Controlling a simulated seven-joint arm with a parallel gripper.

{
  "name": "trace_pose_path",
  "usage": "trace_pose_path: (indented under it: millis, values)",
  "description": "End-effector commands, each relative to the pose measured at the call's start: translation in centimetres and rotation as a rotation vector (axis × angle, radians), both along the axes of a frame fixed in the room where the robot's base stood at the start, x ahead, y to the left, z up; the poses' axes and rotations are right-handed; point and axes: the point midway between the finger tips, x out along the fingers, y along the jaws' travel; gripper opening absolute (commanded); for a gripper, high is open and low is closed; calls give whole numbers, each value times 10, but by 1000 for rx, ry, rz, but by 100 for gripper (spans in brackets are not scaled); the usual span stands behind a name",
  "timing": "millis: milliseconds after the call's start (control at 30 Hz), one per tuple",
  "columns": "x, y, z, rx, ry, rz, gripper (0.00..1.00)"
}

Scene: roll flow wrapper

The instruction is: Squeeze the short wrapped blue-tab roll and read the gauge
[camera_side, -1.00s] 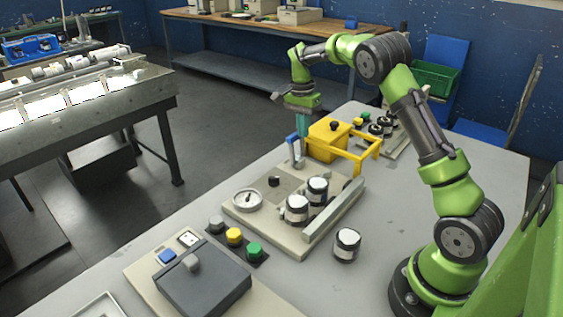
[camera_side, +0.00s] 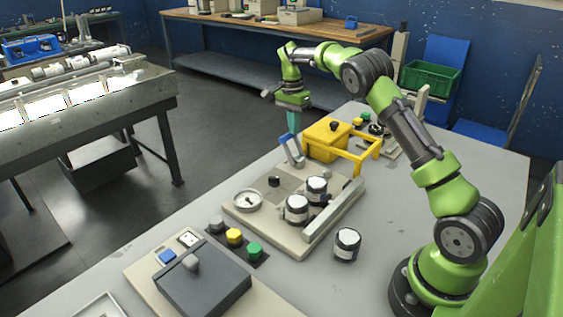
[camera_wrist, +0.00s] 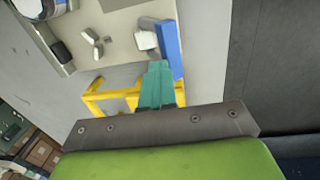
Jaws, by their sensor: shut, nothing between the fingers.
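My gripper (camera_side: 294,130) has teal fingers pressed together and empty. It is above the far left corner of a beige fixture plate (camera_side: 290,245), close beside a blue-handled lever (camera_side: 285,139). In the wrist view, the shut fingers (camera_wrist: 158,66) are just left of the blue handle (camera_wrist: 168,45); I cannot tell whether they touch. The lever leans left. A round white gauge (camera_side: 248,200) sits on the plate; its reading is too small to tell. Two black rolls with white tops, one nearer (camera_side: 297,209) and one farther (camera_side: 317,189), stand on the plate. No blue tab shows on them.
A third roll (camera_side: 347,244) stands on the grey table. A yellow box with a yellow frame (camera_side: 352,160) is close right of my gripper. Grey, yellow and green buttons (camera_side: 234,237) and a dark lidded box (camera_side: 205,283) are in front. The table's right side is clear.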

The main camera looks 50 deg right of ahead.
Motion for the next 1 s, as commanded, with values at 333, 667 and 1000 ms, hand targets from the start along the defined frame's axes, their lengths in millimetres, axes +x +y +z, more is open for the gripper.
trace_pose_path:
  millis: [333, 667, 1000]
  values:
    - [8, 6, 0, -6, -27, 30, 0]
    - [-31, 3, 30, 0, -5, 5, 0]
    - [-9, 0, 67, -4, -4, 3, 0]
